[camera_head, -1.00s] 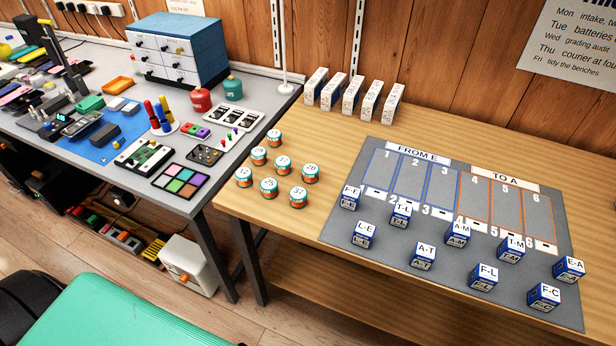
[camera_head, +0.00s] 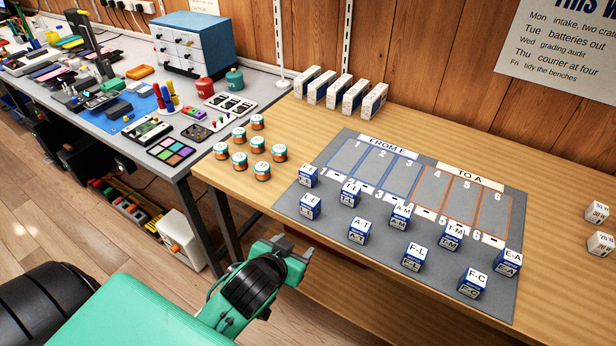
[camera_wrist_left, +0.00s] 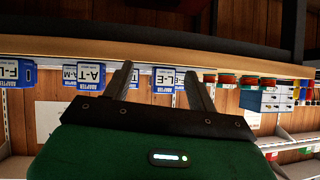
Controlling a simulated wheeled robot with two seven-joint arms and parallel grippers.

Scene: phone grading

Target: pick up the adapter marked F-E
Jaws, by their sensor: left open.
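The adapters are small blue-and-white boxes standing on a grey mat (camera_head: 290,203). The adapter at the mat's back left corner (camera_head: 308,176) seems to be the F-E one, though its label is too small to read surely. The L-E adapter (camera_head: 310,207) stands just in front of it. My left gripper (camera_head: 294,250) is in front of the table's near edge, open and empty, apart from every adapter. In the left wrist view, the open fingers (camera_wrist_left: 158,74) frame the L-E adapter (camera_wrist_left: 163,79) some way off; the A-T adapter (camera_wrist_left: 90,75) is beside it. My right gripper is out of view.
Other adapters, such as T-L (camera_head: 350,193) and F-L (camera_head: 414,257), stand close by on the mat. Several numbered round tins (camera_head: 239,160) are left of it. White boxes (camera_head: 340,92) line the back. The wooden table's near edge (camera_head: 268,225) lies between gripper and mat.

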